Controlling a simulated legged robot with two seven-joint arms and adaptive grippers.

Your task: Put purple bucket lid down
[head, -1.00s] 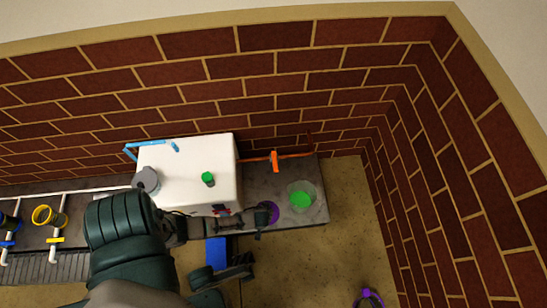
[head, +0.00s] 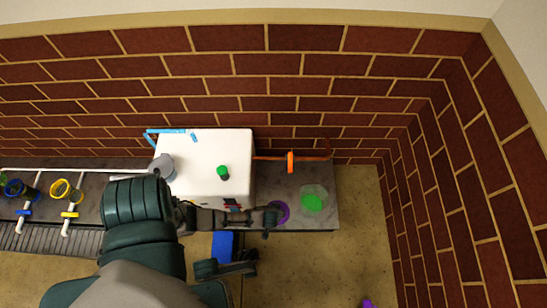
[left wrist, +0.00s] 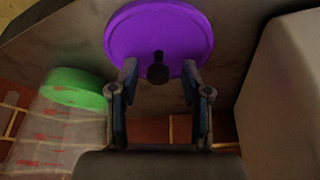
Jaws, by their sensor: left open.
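The purple lid (head: 282,211) rests flat on the dark counter, just left of the green-topped clear container. In the left wrist view the round purple lid (left wrist: 160,32) fills the top middle, with a small dark knob (left wrist: 157,70) at its near edge. My left gripper (head: 270,219) is at the lid's left edge in the head view. In the left wrist view its fingers (left wrist: 159,85) are apart, one on each side of the knob, with nothing clamped between them. I cannot tell whether they touch the lid.
A white box (head: 207,174) with a green knob stands left of the lid. The clear container with a green top (head: 312,202) is close on the right. An orange valve (head: 290,162) is behind. Part of a purple object (head: 367,303) shows low on the floor.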

